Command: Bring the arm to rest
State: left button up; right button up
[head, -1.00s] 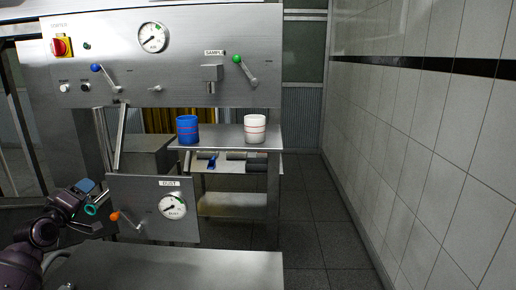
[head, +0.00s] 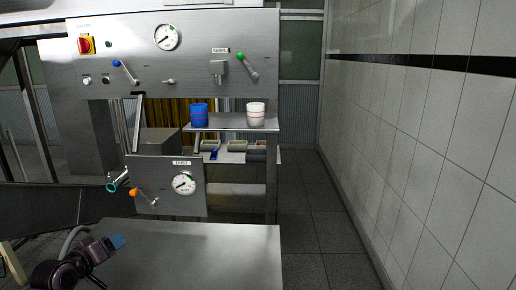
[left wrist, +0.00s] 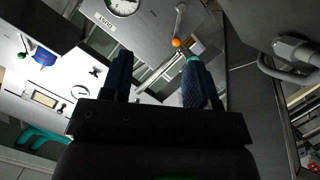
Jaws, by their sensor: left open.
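My left arm comes in at the lower left of the head view, with its dark wrist low in front of the steel bench. My left gripper (head: 118,241) shows as a small blue tip at the bench's left edge. In the left wrist view its two dark blue fingers (left wrist: 158,82) stand apart with nothing between them, so it is open and empty. An orange-knobbed lever (left wrist: 176,43) shows beyond the gap, apart from the fingers. My right gripper is not in view.
The steel bench top (head: 200,250) is bare. Behind it hangs a small panel with a dial (head: 184,183) and an orange-knobbed lever (head: 135,192). A blue cup (head: 200,115) and a white cup (head: 255,115) stand on a shelf. The floor at right is clear.

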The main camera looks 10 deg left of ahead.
pick_arm(q)
jog(key=s+d+f+m+g, duration=0.5)
jog(key=s+d+f, duration=0.5)
jog(key=s+d, duration=0.4)
jog(key=s+d+m+g+y, duration=0.1)
jog(key=s+d+g, duration=0.2)
jog(key=s, duration=0.6)
jog(key=s+d+m+g+y, duration=0.1)
jog(key=s+d+g, duration=0.25)
jog(key=s, duration=0.65)
jog(key=w+f+t+b, duration=0.3)
jog(key=f+t+b, duration=0.1)
jog(key=f, duration=0.6)
jog(key=w+f+t+h+b, duration=0.1)
jog(key=w+f+t+b, duration=0.3)
jog(key=f, duration=0.7)
jog(key=shift+f+m+b, duration=0.15)
jog(key=shift+m+b, duration=0.25)
jog(key=shift+b, duration=0.6)
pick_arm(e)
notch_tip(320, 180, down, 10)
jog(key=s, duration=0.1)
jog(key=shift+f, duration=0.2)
